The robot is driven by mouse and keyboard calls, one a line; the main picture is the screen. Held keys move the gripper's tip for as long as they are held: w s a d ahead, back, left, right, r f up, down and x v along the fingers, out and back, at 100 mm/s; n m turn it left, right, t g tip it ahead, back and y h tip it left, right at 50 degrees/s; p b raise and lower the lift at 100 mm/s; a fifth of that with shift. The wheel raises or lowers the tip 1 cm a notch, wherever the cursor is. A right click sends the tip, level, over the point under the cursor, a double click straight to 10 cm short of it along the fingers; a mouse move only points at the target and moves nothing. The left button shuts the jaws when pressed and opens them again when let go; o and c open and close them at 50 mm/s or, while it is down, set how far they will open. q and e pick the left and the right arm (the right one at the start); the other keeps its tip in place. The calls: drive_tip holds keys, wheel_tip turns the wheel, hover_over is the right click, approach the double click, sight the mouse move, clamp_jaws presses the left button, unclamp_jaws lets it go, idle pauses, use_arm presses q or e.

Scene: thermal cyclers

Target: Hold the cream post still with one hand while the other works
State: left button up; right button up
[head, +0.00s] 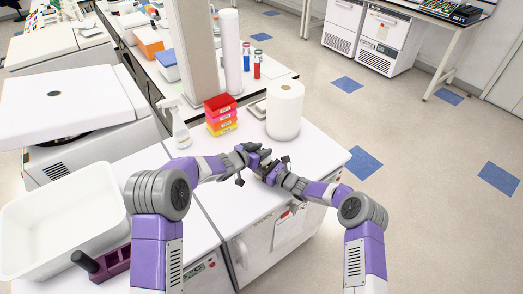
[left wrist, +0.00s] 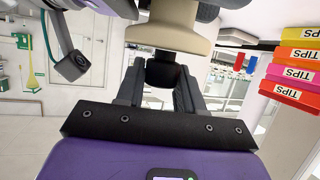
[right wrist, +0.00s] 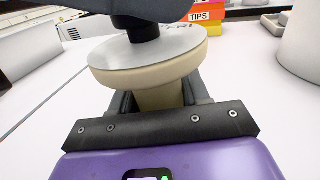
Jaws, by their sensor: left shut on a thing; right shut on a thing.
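The cream post (right wrist: 158,97) stands upright in the right wrist view, with a wide cream flange and a grey metal disc on top. A black stem (right wrist: 137,27) rises from the disc. My right gripper (right wrist: 155,103) is shut on the cream post below the flange. My left gripper (left wrist: 160,78) is shut on the black part (left wrist: 161,73) above it. In the upside-down left wrist view the cream flange (left wrist: 170,37) also shows. In the head view my left gripper (head: 262,155) and right gripper (head: 266,172) meet closely and largely hide the post.
Stacked tip boxes (head: 221,115), a white roll (head: 285,110) and a spray bottle (head: 178,125) stand behind the grippers on the white bench (head: 315,150). Open floor lies right.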

idle(0.4)
use_arm(q)
drive_tip(key=o, duration=1)
drive_tip(key=v, duration=1.2)
drive_tip(key=shift+w+a, duration=0.1)
drive_tip(key=shift+a, duration=0.05)
use_arm(e)
drive_tip(key=o, duration=1.2)
